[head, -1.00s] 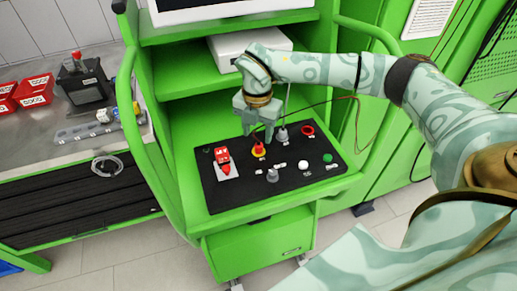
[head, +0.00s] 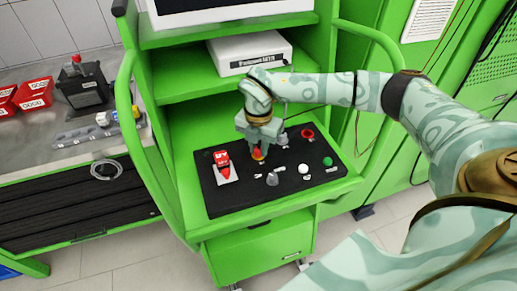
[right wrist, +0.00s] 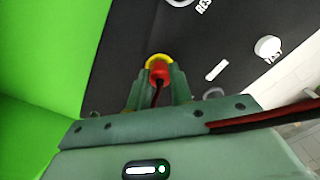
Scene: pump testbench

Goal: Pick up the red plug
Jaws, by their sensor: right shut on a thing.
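The red plug (head: 258,153) stands at a yellow ring on the black panel (head: 240,203) of the green bench. It also shows in the right wrist view (right wrist: 158,68), with the yellow ring just beyond it and a dark lead running back from it. My right gripper (head: 260,145) points down at the panel. In the right wrist view its fingers (right wrist: 158,88) are closed on the sides of the plug. Whether the plug is still seated in the ring, I cannot tell. My left gripper is not in view.
On the panel are a red switch (head: 222,165), a grey knob (head: 272,179), a white button (head: 304,169), a green button (head: 328,161) and a red ring (head: 307,133). A white box (head: 250,54) sits on the shelf above. The panel's front edge is clear.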

